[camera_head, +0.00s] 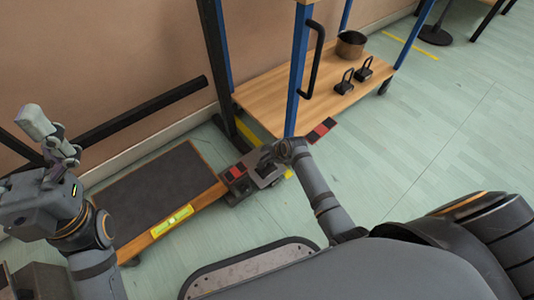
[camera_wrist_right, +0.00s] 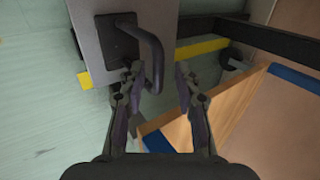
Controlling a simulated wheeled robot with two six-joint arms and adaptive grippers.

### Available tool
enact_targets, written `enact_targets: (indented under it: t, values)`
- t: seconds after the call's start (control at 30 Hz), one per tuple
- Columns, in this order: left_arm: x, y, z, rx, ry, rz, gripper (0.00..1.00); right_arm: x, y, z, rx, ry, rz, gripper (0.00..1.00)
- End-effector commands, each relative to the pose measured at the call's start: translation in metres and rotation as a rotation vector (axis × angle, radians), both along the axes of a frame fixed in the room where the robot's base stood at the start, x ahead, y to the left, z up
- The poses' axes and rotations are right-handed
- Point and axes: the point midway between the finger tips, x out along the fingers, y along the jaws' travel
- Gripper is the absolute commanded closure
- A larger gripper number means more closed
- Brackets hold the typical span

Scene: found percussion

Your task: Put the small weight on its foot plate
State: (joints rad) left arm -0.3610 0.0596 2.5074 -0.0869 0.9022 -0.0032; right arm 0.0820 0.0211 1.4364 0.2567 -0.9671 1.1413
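My right gripper (camera_wrist_right: 157,72) is open, its fingertips on either side of the lower end of a dark bent handle (camera_wrist_right: 154,45). The handle is fixed to a grey block (camera_wrist_right: 98,45); this block also shows in the head view (camera_head: 265,178), partly hidden by my right gripper (camera_head: 268,158). Two small dark weights with loop handles, one at the front (camera_head: 343,84) and one behind (camera_head: 363,70), stand on the wooden shelf. I cannot tell which piece is the foot plate. My left gripper (camera_head: 55,135) is raised at the far left; its finger state is unclear.
A low platform (camera_head: 150,190) with a dark top lies left of the block, with a yellow level (camera_head: 171,221) on its edge. The blue-posted trolley has a wooden shelf (camera_head: 290,85) with a brown pot (camera_head: 350,45). Red-and-dark pieces (camera_head: 321,130) lie near my right arm.

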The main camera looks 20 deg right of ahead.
Motion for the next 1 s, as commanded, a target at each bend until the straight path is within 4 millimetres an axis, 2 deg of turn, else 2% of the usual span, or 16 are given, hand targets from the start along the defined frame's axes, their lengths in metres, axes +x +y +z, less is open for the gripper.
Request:
enact_targets:
  t: [0.03,0.2,0.4,0.57,1.0]
  values:
    - [0.0,0.001,0.018,-0.004,-0.002,-0.003,0.0,-0.006,-0.003,0.019,-0.002,0.0,0.0,0.67]
    - [-0.004,0.004,0.051,-0.023,-0.013,-0.014,0.0,-0.029,-0.011,0.056,-0.002,0.0,0.001,0.67]
    - [-0.007,0.006,0.073,-0.03,-0.024,-0.032,0.0,-0.049,-0.018,0.084,-0.001,0.001,0.001,0.67]
    - [-0.007,0.006,0.076,-0.026,-0.022,-0.039,0.0,-0.056,-0.02,0.091,-0.001,0.0,0.001,0.67]
    - [-0.005,0.006,0.073,-0.024,-0.014,-0.039,0.0,-0.056,-0.02,0.09,0.0,0.0,0.0,0.67]
